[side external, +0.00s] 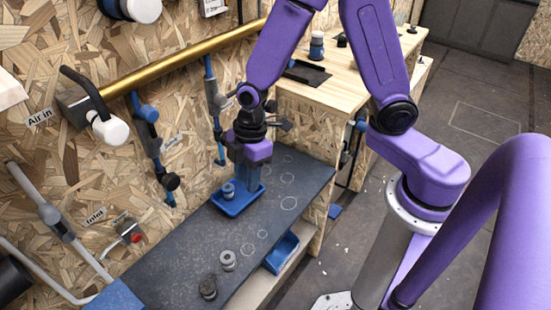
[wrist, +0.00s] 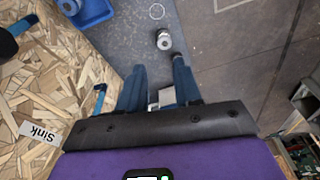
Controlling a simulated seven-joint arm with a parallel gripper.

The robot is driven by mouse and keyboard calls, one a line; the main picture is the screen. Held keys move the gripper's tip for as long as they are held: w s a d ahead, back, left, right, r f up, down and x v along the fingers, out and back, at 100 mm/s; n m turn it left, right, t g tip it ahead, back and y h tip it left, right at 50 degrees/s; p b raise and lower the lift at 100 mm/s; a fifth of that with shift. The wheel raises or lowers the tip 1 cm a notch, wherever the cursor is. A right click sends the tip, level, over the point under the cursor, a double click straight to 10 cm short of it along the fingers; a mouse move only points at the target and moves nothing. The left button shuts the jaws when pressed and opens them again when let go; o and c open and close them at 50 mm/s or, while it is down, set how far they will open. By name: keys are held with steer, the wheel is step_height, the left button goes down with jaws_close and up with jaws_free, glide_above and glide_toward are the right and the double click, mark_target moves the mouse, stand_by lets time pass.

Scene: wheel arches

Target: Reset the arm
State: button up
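My gripper (side external: 246,178) points down over the blue tray (side external: 252,203) on the dark bench top. Its two blue fingers are spread apart in the wrist view (wrist: 157,75), with no held object clearly visible between them. A small grey part (side external: 228,191) stands in the tray, beside the fingers in the side view. In the wrist view a grey cylindrical part (wrist: 163,40) lies beyond the fingertips, and a blue tray (wrist: 97,12) shows at the top left. Whether the fingers touch the tray cannot be told.
A light grey part (side external: 228,260) and a dark round part (side external: 208,287) stand at the bench's near end. White circles mark the bench top (side external: 305,176). Pipes, valves and a brass rail (side external: 180,62) line the wall at left. A blue bin (side external: 282,253) sits below the bench edge.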

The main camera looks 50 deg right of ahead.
steer(key=s+d+r+m, duration=0.1)
steer(key=s+d+r, duration=0.2)
steer(key=s, duration=0.3)
steer(key=s+d+r+m+h, duration=0.1)
steer(key=s+d+r, duration=0.2)
steer(key=s+r, duration=0.2)
steer(key=s+d+r+m, duration=0.1)
steer(key=s+d+r, duration=0.2)
steer(key=s, duration=0.4)
steer(key=shift+s+d+r, duration=0.3)
steer(key=shift+d+r, duration=0.05)
steer(key=shift+r, duration=0.05)
